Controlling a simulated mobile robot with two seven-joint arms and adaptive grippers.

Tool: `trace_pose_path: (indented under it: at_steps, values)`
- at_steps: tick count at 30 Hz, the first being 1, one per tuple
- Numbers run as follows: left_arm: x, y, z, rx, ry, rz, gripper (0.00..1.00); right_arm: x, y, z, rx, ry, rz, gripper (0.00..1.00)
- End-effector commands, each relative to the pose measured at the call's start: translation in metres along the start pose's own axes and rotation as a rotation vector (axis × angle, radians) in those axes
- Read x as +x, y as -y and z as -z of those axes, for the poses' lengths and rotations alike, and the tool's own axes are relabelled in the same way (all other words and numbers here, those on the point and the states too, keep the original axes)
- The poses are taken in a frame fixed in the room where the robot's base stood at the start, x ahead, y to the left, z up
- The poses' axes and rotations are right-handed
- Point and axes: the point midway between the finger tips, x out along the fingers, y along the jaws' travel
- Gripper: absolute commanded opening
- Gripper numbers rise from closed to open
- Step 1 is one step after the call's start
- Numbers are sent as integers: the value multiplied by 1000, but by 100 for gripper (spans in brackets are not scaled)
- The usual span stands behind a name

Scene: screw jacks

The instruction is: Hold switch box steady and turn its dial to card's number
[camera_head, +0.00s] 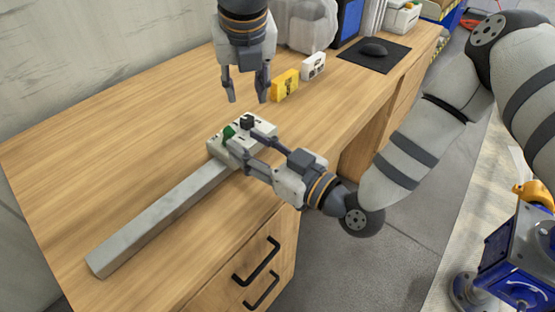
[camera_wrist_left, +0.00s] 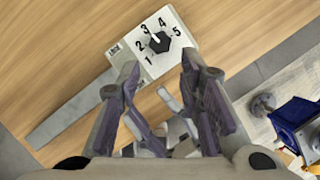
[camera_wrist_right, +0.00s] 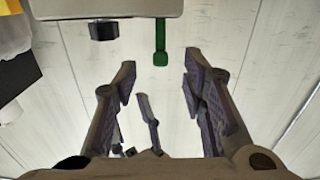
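The white switch box (camera_head: 216,150) lies on the desk by the end of a long grey bar. It has a black dial (camera_wrist_left: 159,41) ringed by numbers 1 to 5; I cannot tell where the dial points. A green peg (camera_wrist_right: 160,45) stands on the box. My left gripper (camera_head: 247,98) is open and empty, above and behind the box, fingers pointing down. My right gripper (camera_head: 240,136) is open, low at the box's front right side, with the peg ahead between its fingers in the right wrist view; contact is unclear.
The grey bar (camera_head: 160,215) runs to the front left. A small white box (camera_head: 313,66) stands beside the yellow card. A black mouse mat (camera_head: 375,54) with a mouse lies at the back right. The desk's left side (camera_head: 90,140) is clear.

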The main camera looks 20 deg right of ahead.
Motion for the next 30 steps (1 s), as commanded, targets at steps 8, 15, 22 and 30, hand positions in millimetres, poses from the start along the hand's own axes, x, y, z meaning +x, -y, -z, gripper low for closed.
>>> trace_pose_path:
  at_steps: [8, 15, 22, 30]
  values:
    - [0, 0, 0, 0, 0, 0, 33, 30, 1, 0, 2, 2, 1, 38]
    - [0, 0, 0, 0, 0, 0, 33, 31, 0, -1, 2, 3, 1, 38]
    - [0, 0, 0, 0, 0, 0, 33, 30, 0, -1, 2, 3, 1, 0]
    - [-1, 0, 0, -50, 1, 0, 49, 30, 0, -1, 2, 3, 0, 0]
